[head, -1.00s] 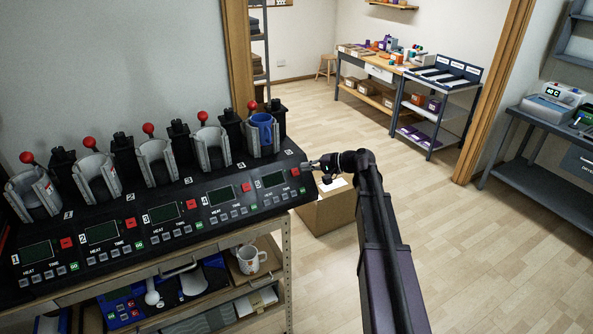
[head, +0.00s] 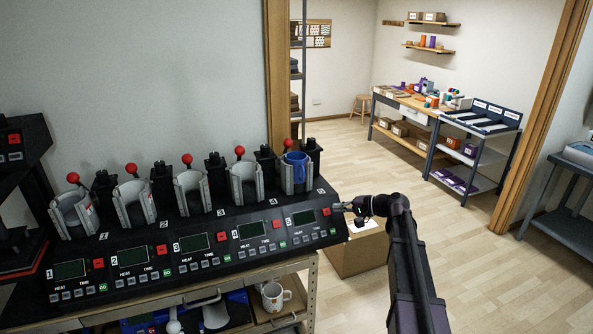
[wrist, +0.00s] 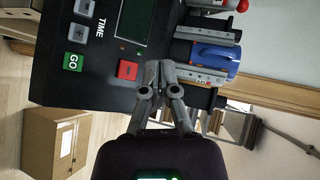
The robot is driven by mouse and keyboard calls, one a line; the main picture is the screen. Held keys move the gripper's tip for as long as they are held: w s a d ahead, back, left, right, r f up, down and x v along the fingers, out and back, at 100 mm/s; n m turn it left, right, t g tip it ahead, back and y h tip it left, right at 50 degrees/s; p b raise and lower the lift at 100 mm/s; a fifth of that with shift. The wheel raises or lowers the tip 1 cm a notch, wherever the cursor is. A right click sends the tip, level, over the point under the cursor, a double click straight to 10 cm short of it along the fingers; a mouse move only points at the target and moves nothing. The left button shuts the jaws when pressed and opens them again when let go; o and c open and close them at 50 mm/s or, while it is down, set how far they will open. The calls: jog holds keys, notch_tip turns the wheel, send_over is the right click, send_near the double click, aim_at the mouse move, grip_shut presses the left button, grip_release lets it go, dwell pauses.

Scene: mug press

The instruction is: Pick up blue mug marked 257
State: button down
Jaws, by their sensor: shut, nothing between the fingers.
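The blue mug (head: 297,170) sits in the grey clamp of the rightmost press, numbered 5, on the long black press bench. It also shows in the wrist view, sideways at the upper right (wrist: 214,58), partly covered by the clamp. No marking on it can be read. My gripper (head: 340,207) is near the bench's right end, close to the red button and in front of the mug, apart from it. In the wrist view my gripper (wrist: 159,72) is shut and empty, pointing over the control panel's edge.
Several empty clamps with red-knobbed levers stand left of the mug. A white mug (head: 275,296) is on the shelf below. A cardboard box (head: 358,251) stands on the floor right of the bench. A worktable and rack stand behind. The floor at right is open.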

jog(key=c, duration=1)
grip_release()
jog(key=o, duration=0.3)
jog(key=shift+s+a+f, duration=0.15)
jog(key=shift+s, duration=0.1)
jog(key=s+a+f+n+g+h+b, duration=0.1)
jog(key=s+a+f+g+h, duration=0.15)
jog(key=s+f, duration=0.3)
jog(key=s+a+f+n+g+h+b, duration=0.1)
jog(key=s+a+f+n+g+h, duration=0.15)
jog(key=s+f, duration=0.35)
jog(key=s+d+f+h+b, duration=0.1)
jog(key=s+d+f+h, duration=0.1)
jog(key=s+h, duration=0.2)
jog(key=s+d+f+n+g+h, duration=0.1)
jog(key=s+h, duration=0.3)
jog(key=s, duration=0.7)
jog(key=shift+d+f+b, duration=0.4)
jog(key=shift+d+f, duration=0.3)
jog(key=shift+f, duration=0.2)
jog(key=shift+s+n, duration=0.15)
jog(key=shift+n, duration=0.1)
